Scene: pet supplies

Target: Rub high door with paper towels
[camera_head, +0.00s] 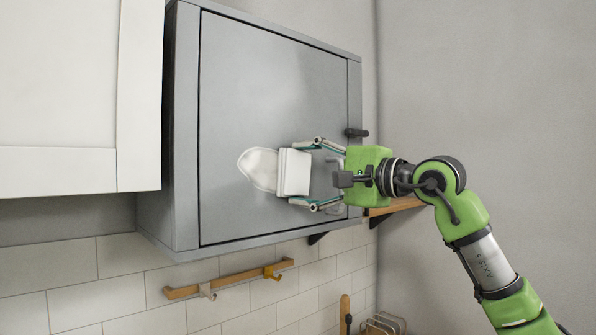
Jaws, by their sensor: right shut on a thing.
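The high door (250,85) is the grey front of a grey wall cabinet and looks shut. My right gripper (303,174) reaches in from the right in front of the door. Its fingers lie above and below the white paper towels (259,168) and are shut on them. The paper towels show as a blocky part between the fingers and a rounded flap pointing left. They overlap the middle of the door; I cannot tell whether they touch it. My left gripper is not in view.
A white cabinet (60,90) stands close at the left. Below the grey cabinet are a wooden hook rail (235,277) on white tiles and a wooden shelf (397,206) partly behind my right gripper. A wire rack (383,324) shows at the bottom. The grey wall at right is bare.

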